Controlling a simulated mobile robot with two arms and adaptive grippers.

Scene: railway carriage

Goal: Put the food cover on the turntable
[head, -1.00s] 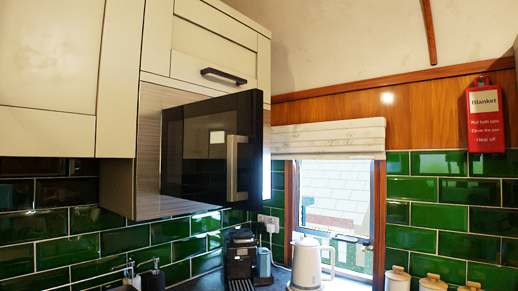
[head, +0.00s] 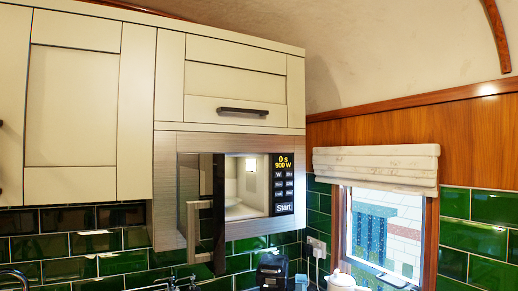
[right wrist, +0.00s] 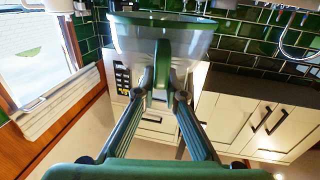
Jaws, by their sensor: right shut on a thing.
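The food cover (right wrist: 203,42) is a see-through dome with a green rim and a green handle. In the right wrist view my right gripper (right wrist: 160,88) is shut on its handle, with the cover beyond the fingers. The head view shows neither the cover nor my grippers. The turntable (head: 241,211) is a pale disc on the floor of the lit microwave (head: 169,190), partly hidden by the door. The microwave door (head: 219,215) stands open, swung out on the left and seen nearly edge-on.
Cream cabinets (head: 222,90) surround the microwave above and to the left. The door handle (head: 192,228) juts out left of the opening. A control panel (head: 283,185) is on its right. A white kettle (head: 341,281) stands below the window (head: 384,232).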

